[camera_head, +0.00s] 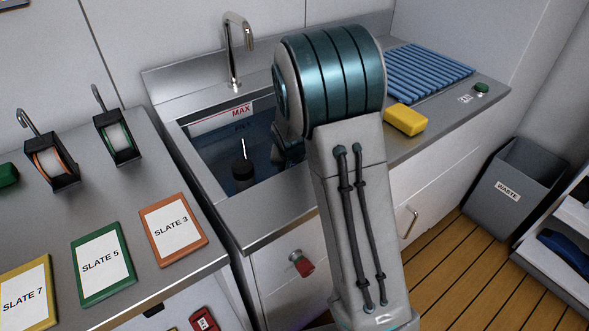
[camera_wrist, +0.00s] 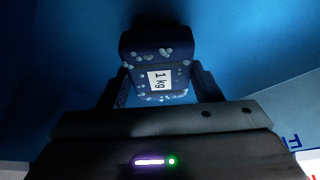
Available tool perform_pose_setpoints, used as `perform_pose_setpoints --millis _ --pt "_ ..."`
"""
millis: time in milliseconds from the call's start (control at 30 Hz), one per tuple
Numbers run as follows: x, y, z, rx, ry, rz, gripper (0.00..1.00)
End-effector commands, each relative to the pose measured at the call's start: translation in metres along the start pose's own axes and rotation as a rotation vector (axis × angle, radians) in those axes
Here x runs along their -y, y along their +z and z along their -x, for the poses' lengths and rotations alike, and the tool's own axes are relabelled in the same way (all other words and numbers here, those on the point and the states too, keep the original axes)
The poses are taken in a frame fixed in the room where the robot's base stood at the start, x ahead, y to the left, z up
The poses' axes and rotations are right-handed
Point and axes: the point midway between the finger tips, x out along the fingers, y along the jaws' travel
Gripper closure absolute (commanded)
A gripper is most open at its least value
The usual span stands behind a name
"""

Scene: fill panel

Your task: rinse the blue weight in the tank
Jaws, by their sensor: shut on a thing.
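In the wrist view, a dark blue weight (camera_wrist: 157,50) with a white "1 kg" label sits between the fingers of my gripper (camera_wrist: 157,88), which is shut on it. Pale round specks dot the weight around its label. Blue fills the background behind it. In the head view, the tank (camera_head: 205,162) is the sink basin with a MAX mark and blue water inside. My arm stands in front of the basin's right part and hides my gripper and the weight there. I cannot tell from the head view how deep the weight is.
A tap (camera_head: 236,60) rises behind the basin. A yellow sponge (camera_head: 405,119) and a blue ribbed mat (camera_head: 428,72) lie right of it. A dark upright object (camera_head: 243,169) shows in the basin. Slates, including SLATE 3 (camera_head: 173,228), lie on the left counter. A waste bin (camera_head: 513,190) stands right.

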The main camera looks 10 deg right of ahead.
Motion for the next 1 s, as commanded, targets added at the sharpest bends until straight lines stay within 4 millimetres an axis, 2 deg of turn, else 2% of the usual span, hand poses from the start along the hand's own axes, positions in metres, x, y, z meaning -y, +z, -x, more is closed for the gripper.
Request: perform_pose_setpoints --millis 33,100,1000 --pt "0.001 -0.006 0.01 -0.006 -0.003 -0.001 1.0" --pt "0.001 -0.01 0.019 -0.006 -0.003 -0.001 1.0" --pt "0.001 -0.051 0.119 -0.006 -0.003 -0.001 1.0"
